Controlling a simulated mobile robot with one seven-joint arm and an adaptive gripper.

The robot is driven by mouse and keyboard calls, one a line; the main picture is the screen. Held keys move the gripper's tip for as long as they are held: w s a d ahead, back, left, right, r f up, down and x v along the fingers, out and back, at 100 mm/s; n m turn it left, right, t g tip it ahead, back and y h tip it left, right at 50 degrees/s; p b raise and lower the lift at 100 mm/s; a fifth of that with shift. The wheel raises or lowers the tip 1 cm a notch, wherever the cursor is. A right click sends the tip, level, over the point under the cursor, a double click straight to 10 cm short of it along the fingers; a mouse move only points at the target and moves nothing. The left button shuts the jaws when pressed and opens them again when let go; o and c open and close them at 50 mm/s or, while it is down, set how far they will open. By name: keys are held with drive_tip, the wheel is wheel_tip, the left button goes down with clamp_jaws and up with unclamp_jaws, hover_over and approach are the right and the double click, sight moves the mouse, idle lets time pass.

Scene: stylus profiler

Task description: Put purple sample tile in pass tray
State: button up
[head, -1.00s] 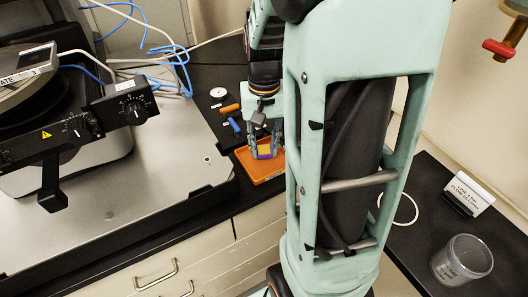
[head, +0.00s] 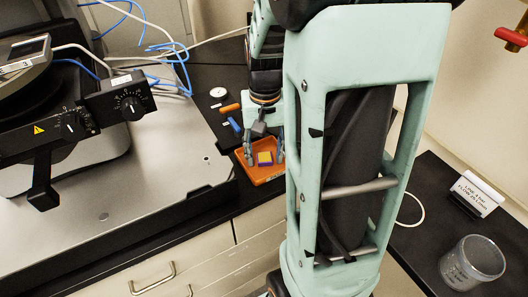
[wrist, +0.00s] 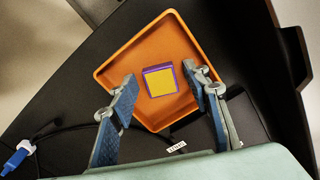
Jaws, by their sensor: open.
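The purple sample tile (wrist: 161,81), with a yellow top face, lies inside the orange tray (wrist: 112,72) on the black bench. In the head view the tile (head: 265,158) also shows on the floor of the tray (head: 258,177). My gripper (wrist: 164,88) is open, with one finger on each side of the tile and a gap to both. In the head view my gripper (head: 263,155) is over the tray. A small label lies by the tray in the wrist view; I cannot read it clearly.
A stylus profiler (head: 60,125) on a grey base plate (head: 140,180) fills the left. An orange item (head: 230,108), a blue item (head: 236,126) and a white round item (head: 218,92) lie behind the tray. A clear jar (head: 472,263) stands at right.

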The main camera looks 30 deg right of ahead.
sight(265, 158)
wheel_tip(265, 158, up, 12)
drive_tip(key=p, duration=0.1)
drive_tip(key=shift+r, duration=0.2)
drive_tip(key=shift+r, duration=0.1)
idle(0.3)
